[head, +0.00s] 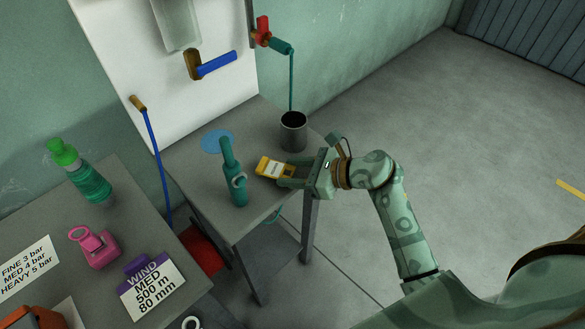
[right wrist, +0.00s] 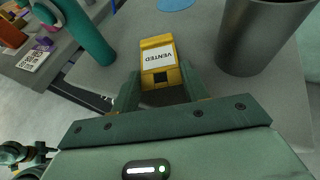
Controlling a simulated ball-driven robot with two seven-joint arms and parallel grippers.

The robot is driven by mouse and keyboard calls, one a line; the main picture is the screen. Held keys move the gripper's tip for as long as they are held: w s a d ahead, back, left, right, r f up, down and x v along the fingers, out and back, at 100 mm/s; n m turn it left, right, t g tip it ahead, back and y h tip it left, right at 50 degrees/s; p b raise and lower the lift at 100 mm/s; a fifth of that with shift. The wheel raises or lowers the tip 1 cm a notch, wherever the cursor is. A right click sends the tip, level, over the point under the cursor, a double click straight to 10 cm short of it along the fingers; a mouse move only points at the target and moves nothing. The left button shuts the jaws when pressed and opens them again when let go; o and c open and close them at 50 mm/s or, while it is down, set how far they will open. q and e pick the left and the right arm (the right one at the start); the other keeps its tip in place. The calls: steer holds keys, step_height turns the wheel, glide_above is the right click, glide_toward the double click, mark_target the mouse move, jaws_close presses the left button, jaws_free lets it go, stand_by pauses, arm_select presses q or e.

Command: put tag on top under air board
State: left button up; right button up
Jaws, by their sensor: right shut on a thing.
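The yellow tag (head: 268,166) has a white label that reads VENTED in the right wrist view (right wrist: 159,58). My right gripper (head: 286,175) is shut on the near end of the tag, with one finger on each side in the right wrist view (right wrist: 160,92). The tag is over the grey top (head: 200,186) of the small table; I cannot tell whether it touches it. The white air board (head: 120,55) stands against the wall behind this table.
A teal bottle-like tool (head: 234,180) stands left of the tag, and a dark cup (head: 293,132) stands close behind it. A blue disc (head: 217,141) lies near the back. The left bench holds a green bottle (head: 88,180), a pink item (head: 97,249) and a WIND card (head: 152,287).

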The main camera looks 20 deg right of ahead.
steer(key=o, duration=1)
steer(key=p+v, duration=0.2)
steer(key=v, duration=1.4)
steer(key=shift+s+r+p, duration=0.1)
steer(key=shift+r+p, duration=0.05)
steer(key=shift+p, duration=0.15)
